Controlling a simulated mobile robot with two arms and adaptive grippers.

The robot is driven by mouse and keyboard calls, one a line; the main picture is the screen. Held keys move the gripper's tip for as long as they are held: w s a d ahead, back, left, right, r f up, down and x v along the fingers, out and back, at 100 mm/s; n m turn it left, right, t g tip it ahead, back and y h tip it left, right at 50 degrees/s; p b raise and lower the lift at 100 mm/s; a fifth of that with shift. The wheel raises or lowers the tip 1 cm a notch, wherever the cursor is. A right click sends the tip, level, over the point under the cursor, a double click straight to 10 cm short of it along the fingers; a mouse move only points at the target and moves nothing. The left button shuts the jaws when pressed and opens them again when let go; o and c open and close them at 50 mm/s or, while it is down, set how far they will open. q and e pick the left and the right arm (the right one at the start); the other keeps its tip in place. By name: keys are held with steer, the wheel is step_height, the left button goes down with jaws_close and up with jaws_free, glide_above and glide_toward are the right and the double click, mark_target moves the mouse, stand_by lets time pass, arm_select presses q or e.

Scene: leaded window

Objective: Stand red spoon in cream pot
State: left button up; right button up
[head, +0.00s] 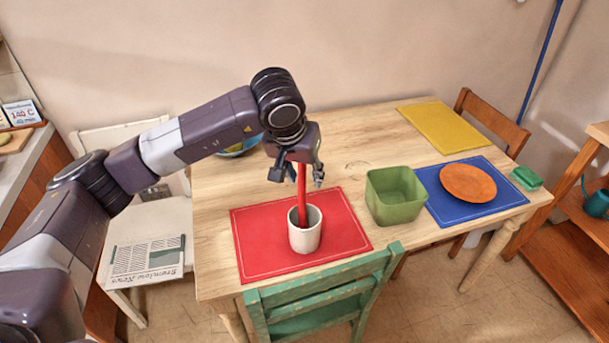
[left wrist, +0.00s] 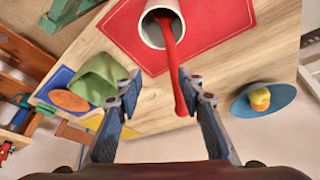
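The red spoon (head: 302,181) stands in the cream pot (head: 305,236), its handle rising out of the mouth; its lower end is hidden inside. The pot is upright on the red mat (head: 262,258). My left gripper (head: 298,174) is above the pot, with its fingers spread on either side of the upper handle. In the left wrist view, the spoon (left wrist: 175,66) leans out of the pot (left wrist: 152,32) and its handle end lies close to the right finger of my open gripper (left wrist: 160,88). I cannot tell whether they touch. My right gripper is not in view.
A green square bowl (head: 395,194) stands right of the red mat. Beyond it are a blue mat (head: 441,209) with an orange plate (head: 468,182), a green sponge (head: 527,178) and a yellow mat (head: 440,127). A green chair (head: 322,289) stands at the front edge.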

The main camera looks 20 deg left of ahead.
arm_select(q)
steer(key=v, duration=1.1)
steer(key=shift+r, duration=0.25)
stand_by(0.3)
